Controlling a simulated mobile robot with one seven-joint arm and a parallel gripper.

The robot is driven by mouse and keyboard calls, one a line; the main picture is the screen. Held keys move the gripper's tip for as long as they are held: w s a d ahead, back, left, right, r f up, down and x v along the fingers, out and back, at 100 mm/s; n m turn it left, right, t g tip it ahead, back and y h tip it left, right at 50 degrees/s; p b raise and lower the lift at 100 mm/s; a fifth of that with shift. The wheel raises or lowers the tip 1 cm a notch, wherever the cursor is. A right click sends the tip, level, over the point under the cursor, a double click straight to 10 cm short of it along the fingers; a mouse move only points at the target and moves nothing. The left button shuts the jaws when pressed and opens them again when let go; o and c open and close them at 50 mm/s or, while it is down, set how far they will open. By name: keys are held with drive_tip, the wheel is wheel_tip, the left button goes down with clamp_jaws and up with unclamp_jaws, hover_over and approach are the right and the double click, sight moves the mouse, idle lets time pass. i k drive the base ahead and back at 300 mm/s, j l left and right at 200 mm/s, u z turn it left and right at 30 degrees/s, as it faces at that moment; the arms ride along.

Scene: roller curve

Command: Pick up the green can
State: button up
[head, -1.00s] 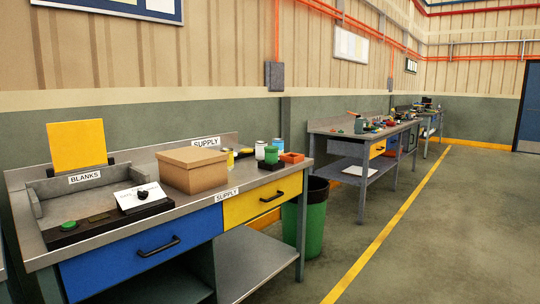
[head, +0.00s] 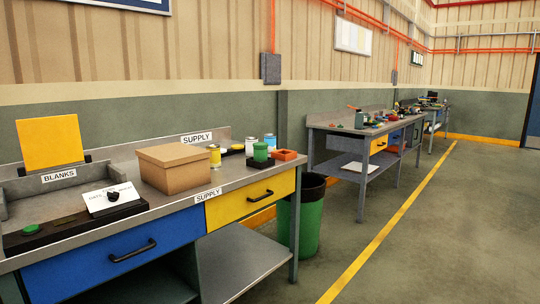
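The green can (head: 260,152) stands on the right part of the near workbench (head: 229,180), on or in a low dark holder. A yellow can (head: 215,155) stands to its left, beside the cardboard box. A white-and-blue can (head: 270,142) and another pale can (head: 251,146) stand just behind the green can. An orange open tray (head: 289,155) lies to its right. The green can's base is hard to make out at this size. My gripper is not in view.
A cardboard box (head: 174,169) and a control panel (head: 113,198) occupy the bench's middle and left. A green bin (head: 312,222) stands at its right end. Further benches (head: 362,128) line the wall. The floor right of the yellow line (head: 390,229) is clear.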

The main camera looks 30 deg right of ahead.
sight(260, 154)
drive_tip(key=i+l, duration=0.1)
drive_tip(key=l, duration=0.3)
drive_tip(key=i+l+z, duration=0.1)
drive_tip(key=l, duration=0.3)
drive_tip(key=i+l, duration=0.1)
drive_tip(key=l, duration=0.3)
drive_tip(key=i+l+z, duration=0.15)
drive_tip(key=l, duration=0.65)
drive_tip(key=i+l+z, duration=0.15)
drive_tip(key=i+l, duration=0.15)
drive_tip(key=i, duration=0.2)
drive_tip(key=i+l+z, duration=0.15)
drive_tip(key=i, duration=0.35)
drive_tip(key=i+j, duration=0.5)
drive_tip(key=i, duration=0.15)
drive_tip(key=i+j+z, duration=0.15)
drive_tip(key=i+j, duration=0.3)
drive_tip(key=i, duration=0.2)
